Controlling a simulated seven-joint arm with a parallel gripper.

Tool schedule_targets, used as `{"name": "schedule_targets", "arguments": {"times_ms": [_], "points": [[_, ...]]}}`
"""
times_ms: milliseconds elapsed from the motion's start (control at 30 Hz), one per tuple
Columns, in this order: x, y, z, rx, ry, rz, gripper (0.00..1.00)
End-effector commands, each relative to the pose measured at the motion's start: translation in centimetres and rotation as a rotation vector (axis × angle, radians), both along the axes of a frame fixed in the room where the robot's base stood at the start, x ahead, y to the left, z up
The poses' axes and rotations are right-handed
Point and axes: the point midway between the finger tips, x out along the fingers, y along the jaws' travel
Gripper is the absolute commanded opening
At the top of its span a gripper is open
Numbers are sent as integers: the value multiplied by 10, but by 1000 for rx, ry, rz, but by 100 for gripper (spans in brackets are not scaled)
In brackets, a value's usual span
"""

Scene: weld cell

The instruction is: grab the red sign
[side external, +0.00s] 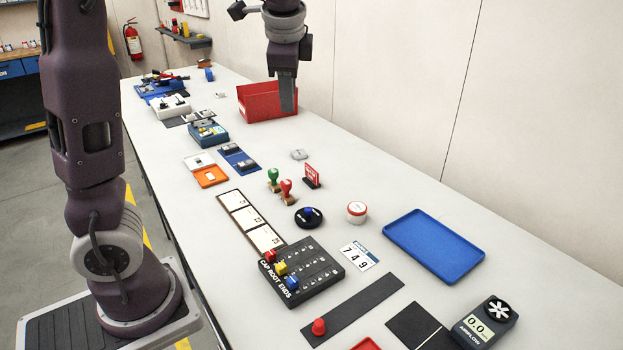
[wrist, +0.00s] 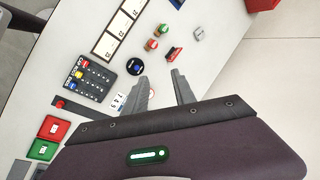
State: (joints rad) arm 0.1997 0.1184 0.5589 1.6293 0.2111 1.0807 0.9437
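The red sign (side external: 312,175) is a small upright red plate with pale lettering on a dark base, standing on the table beside the stamps. In the wrist view it shows as a small red piece (wrist: 174,53) just beyond the fingertips in the picture. My gripper (side external: 287,108) is high over the far part of the table, in front of the red bin in the side view, and well apart from the sign. In the wrist view its two fingers (wrist: 159,75) are spread with nothing between them.
A green-handled stamp (side external: 273,178) and a red-handled stamp (side external: 286,190) stand close left of the sign. The red bin (side external: 262,103) stands behind. Table right of the sign is clear.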

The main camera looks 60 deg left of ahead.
Motion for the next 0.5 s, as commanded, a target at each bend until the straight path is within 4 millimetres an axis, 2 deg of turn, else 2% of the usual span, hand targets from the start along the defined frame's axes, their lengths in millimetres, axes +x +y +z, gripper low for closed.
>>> {"name": "schedule_targets", "arguments": {"times_ms": [33, 100, 200, 333, 500], "points": [[20, 19, -8, 97, 71, -59, 32], [41, 43, -12, 224, 164, -147, 32], [66, 67, -15, 383, 293, -256, 32], [93, 86, -13, 563, 455, -380, 32], [128, 95, -7, 777, 670, -530, 32]]}}
